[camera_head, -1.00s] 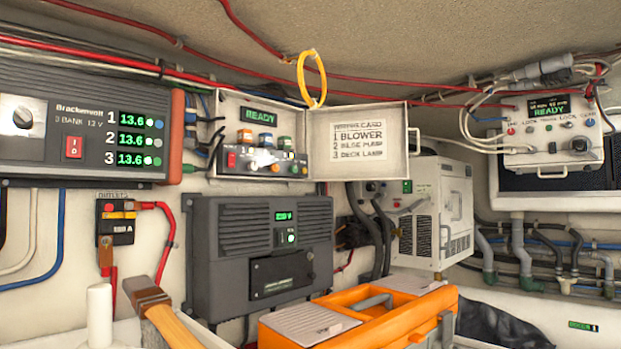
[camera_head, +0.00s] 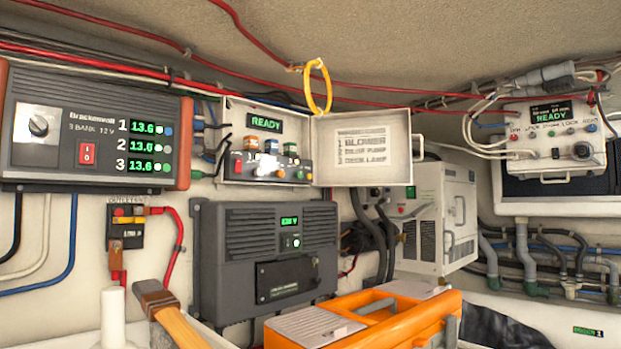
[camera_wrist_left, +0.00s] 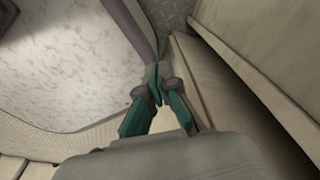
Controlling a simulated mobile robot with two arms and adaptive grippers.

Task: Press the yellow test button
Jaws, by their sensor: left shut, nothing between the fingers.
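No clearly readable yellow test button shows. The open white box (camera_head: 224,128) on the wall has a green READY display (camera_head: 266,122) and a row of small controls too small to read. The white control panel (camera_head: 545,160) at the right has small coloured buttons and knobs. A breaker block (camera_head: 125,238) at the left carries a yellow part (camera_head: 130,220) and a red one. My left gripper (camera_wrist_left: 157,88) is shut and empty in the left wrist view, above pale surfaces, touching nothing that I can see. Neither gripper shows in the head view.
A battery charger (camera_head: 60,140) hangs at the left, with a dark grey unit (camera_head: 225,270) mid-wall. An orange toolbox (camera_head: 405,318) and a wooden-handled brush (camera_head: 178,325) are in front. Cables and pipes line the walls.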

